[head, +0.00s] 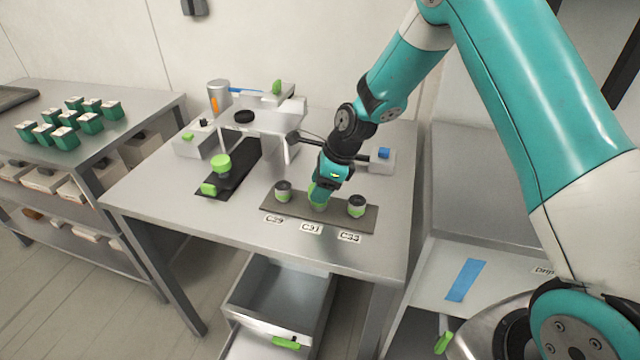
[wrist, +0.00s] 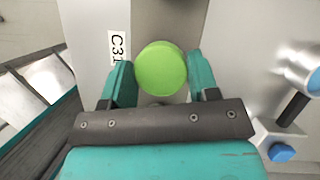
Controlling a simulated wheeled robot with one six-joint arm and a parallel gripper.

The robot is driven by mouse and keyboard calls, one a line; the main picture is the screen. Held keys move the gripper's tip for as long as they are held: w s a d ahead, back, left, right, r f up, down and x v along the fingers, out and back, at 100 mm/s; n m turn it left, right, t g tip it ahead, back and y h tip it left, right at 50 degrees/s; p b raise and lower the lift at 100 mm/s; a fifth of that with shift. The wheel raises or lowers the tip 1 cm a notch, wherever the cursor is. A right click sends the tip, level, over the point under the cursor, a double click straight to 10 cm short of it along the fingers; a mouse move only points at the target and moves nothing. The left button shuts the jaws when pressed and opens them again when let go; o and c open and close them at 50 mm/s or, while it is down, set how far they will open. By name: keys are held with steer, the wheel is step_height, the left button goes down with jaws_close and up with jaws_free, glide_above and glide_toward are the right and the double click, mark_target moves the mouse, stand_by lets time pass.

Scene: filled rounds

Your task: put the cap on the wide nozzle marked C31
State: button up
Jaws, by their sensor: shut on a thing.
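My gripper (head: 318,190) points down over the middle position of the dark plate (head: 335,219), behind the label C31 (head: 311,227). In the wrist view its fingers (wrist: 160,78) are shut on a round green cap (wrist: 161,68), with one finger on each side. The label C31 (wrist: 118,46) shows just left of the cap. The wide nozzle at C31 is hidden under the cap and gripper, so I cannot tell whether the cap sits on it or hangs just above.
Dark-topped nozzles stand at C29 (head: 283,191) and C33 (head: 356,206), close on either side. A green-topped item (head: 221,164) stands on a black strip behind left. A white machine (head: 265,118) is at the back. An open grey drawer (head: 280,296) is below the front edge.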

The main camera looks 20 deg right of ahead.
steer(key=shift+f, duration=0.25)
stand_by(0.5)
steer(key=o, duration=1.3)
step_height(320, 180, up, 7)
steer(key=p, duration=0.6)
steer(key=shift+r, duration=0.1)
